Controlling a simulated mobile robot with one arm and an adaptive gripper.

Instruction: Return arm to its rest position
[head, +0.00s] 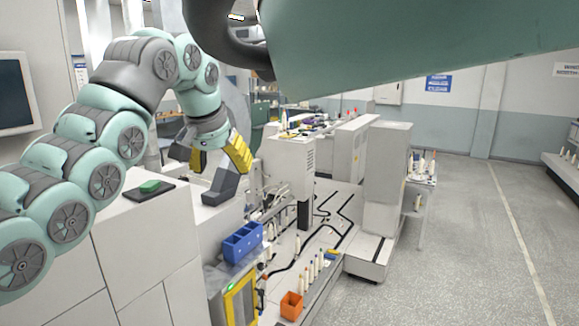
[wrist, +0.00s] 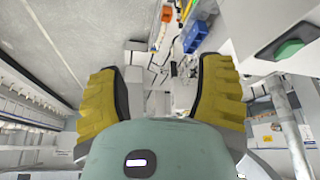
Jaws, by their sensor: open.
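My gripper (head: 220,165) hangs at the end of my segmented green and grey arm in the head view, above the white cabinet top. Its two yellow fingers are spread wide with nothing between them. In the wrist view the open gripper (wrist: 161,85) also shows, with a yellow finger on each side of an empty gap. A grey angled holder (head: 222,187) stands on the cabinet just below the fingers; I cannot tell whether they touch it.
A green button (head: 150,187) on a dark plate sits left of the gripper. A blue bin (head: 243,242) and an orange bin (head: 291,306) are lower, near several bobbins. White machines (head: 388,165) stand behind. Open floor (head: 470,240) lies to the right.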

